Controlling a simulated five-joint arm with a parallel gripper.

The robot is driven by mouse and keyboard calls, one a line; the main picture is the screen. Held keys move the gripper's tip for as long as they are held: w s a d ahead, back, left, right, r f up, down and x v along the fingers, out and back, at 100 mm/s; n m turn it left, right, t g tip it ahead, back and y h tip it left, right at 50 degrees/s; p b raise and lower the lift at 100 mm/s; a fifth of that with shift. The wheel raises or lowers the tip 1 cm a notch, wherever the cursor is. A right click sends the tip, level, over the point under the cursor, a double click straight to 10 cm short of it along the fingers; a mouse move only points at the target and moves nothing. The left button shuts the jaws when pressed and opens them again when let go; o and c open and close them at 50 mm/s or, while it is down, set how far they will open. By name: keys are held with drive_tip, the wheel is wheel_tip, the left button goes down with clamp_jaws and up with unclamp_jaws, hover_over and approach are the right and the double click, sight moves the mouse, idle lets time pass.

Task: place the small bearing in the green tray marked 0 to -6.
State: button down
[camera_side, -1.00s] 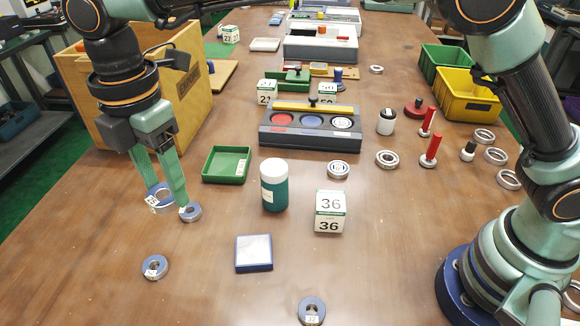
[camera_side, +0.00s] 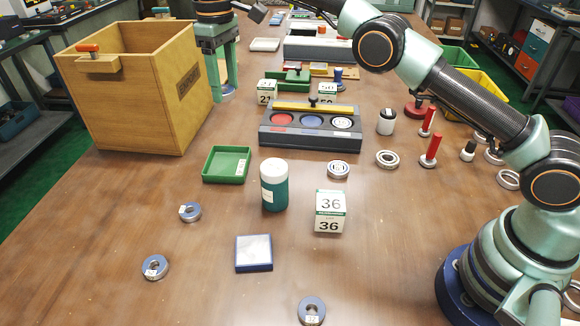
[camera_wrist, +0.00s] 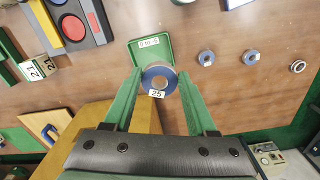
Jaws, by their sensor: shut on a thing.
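My gripper (camera_side: 224,88) is shut on a blue and silver bearing (camera_wrist: 158,78) tagged 25, held between the fingertips above the table. In the side view my gripper is beside the right wall of the wooden box, behind the tray, and the held bearing (camera_side: 227,92) shows only partly. The small green tray (camera_side: 227,165) stands on the table and looks empty. In the wrist view the green tray (camera_wrist: 150,42) bears a label that seems to read 0 to -6; the held bearing covers its near part in the picture.
A tall wooden box (camera_side: 180,85) stands at the left. A teal bottle (camera_side: 274,186), a compartment case (camera_side: 310,140) and a cube marked 36 (camera_side: 330,211) are right of the tray. Table left of the tray is clear.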

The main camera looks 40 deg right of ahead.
wheel_tip(320, 180, down, 19)
drive_tip(key=shift+f, duration=0.2)
idle(0.5)
drive_tip(key=shift+c, duration=1)
unclamp_jaws()
drive_tip(key=shift+f, duration=0.1)
